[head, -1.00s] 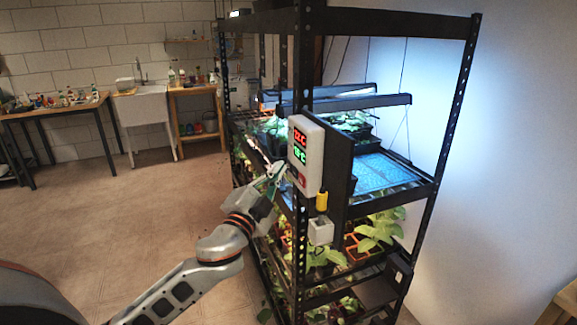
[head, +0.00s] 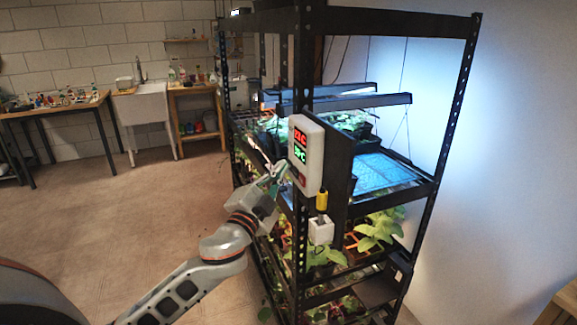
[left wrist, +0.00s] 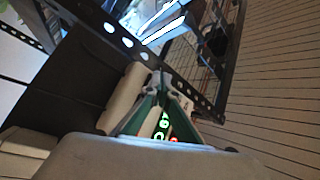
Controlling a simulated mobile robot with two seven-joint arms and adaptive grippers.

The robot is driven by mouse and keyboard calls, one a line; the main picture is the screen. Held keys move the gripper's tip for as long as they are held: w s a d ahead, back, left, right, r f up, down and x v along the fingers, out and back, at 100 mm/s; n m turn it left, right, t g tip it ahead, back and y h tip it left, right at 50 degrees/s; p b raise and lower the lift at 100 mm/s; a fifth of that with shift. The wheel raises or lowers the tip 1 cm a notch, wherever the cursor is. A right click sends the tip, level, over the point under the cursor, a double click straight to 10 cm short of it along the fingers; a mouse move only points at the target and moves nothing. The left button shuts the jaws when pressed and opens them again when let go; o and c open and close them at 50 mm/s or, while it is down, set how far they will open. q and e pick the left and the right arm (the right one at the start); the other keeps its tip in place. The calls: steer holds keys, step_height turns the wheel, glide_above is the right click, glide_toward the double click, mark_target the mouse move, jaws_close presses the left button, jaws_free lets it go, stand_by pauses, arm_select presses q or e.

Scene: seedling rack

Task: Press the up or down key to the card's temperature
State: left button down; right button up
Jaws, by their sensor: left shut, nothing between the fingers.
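The white temperature controller (head: 314,154) is fixed to the front of a dark board at the rack's near corner. It shows a red reading above a green one; the digits are too small to read surely. My left gripper (head: 279,168) is shut and empty, its fingertips close to the left of the controller's lower part. In the left wrist view the closed green-edged fingers (left wrist: 161,88) point toward the white housing (left wrist: 124,97), with green digits (left wrist: 161,125) behind them. The keys are hidden or too small to tell, as is contact. I cannot make out the card. My right gripper is out of view.
The black seedling rack (head: 300,235) holds plants on several shelves under lamps. A yellow-handled item (head: 322,200) and a white box (head: 321,231) hang below the controller. A table (head: 58,108) and sink (head: 141,105) stand at the back left. The floor left of the rack is open.

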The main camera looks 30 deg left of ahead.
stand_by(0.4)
arm_select(q)
steer(key=shift+s+a, duration=0.45)
steer(key=shift+s, duration=0.1)
steer(key=s+a, duration=0.3)
steer(key=shift+s+a, duration=0.1)
steer(key=shift+s, duration=0.3)
stand_by(0.8)
